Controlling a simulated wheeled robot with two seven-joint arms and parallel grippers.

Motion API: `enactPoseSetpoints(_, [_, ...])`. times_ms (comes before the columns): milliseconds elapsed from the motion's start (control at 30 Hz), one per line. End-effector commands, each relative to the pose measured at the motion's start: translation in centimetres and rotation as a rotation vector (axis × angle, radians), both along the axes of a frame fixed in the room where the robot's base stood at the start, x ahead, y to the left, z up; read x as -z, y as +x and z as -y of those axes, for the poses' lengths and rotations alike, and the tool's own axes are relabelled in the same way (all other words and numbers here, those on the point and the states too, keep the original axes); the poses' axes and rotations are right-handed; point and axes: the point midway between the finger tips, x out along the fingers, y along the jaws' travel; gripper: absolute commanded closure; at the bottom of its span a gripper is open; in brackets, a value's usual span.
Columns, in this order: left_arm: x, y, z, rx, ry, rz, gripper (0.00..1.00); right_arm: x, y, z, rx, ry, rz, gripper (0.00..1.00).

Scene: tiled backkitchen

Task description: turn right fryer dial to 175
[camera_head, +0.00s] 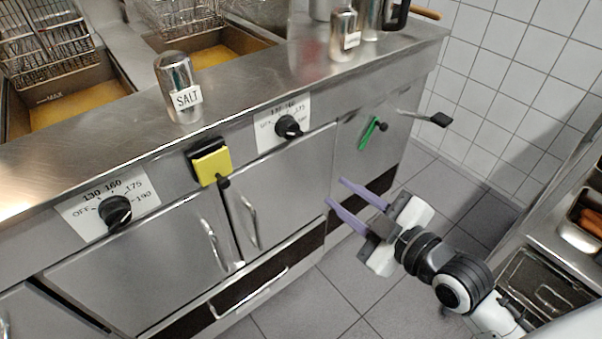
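The right fryer dial (288,127) is a black knob on a white scale plate (267,131) on the steel fryer front. My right gripper (336,191) has two purple fingers, parted and empty. It is in front of the cabinet, below and to the right of the right dial, apart from it. My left gripper is not in view.
The left fryer dial (115,211) sits on its own plate. A salt shaker (179,87) stands on the ledge. Steel counter (541,238) lies far right.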

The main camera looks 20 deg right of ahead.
Motion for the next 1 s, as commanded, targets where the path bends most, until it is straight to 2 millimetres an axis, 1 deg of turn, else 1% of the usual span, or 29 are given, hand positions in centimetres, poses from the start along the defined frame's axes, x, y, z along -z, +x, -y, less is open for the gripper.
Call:
enactPoseSetpoints(33, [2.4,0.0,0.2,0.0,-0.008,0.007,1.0,-0.4,0.5,-0.1,-0.032,-0.065,0.088,0.73])
enactPoseSetpoints(100, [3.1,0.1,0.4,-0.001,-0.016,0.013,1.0,-2.5,0.7,-0.3,-0.067,-0.144,0.18,0.73])
enactPoseSetpoints(200, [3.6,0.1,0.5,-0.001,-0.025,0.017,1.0,-4.8,0.6,-0.6,-0.098,-0.224,0.274,0.73])
enactPoseSetpoints(333, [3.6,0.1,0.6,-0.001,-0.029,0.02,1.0,-6.4,0.5,-0.8,-0.113,-0.275,0.33,0.73])
enactPoseSetpoints(467, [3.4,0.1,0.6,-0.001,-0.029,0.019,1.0,-6.8,1.5,-1.2,-0.114,-0.281,0.336,0.73])
enactPoseSetpoints(567, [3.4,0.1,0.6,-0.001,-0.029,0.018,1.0,-6.9,2.8,-1.7,-0.114,-0.279,0.337,0.73])
enactPoseSetpoints(800, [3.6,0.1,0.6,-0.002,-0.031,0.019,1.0,-6.7,6.9,-3.1,-0.113,-0.277,0.335,0.73])
enactPoseSetpoints(900, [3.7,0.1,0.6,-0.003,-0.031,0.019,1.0,-6.7,8.3,-3.7,-0.114,-0.278,0.333,0.73])
enactPoseSetpoints(1000, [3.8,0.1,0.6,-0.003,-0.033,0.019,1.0,-6.6,9.3,-4.0,-0.115,-0.279,0.333,0.73])
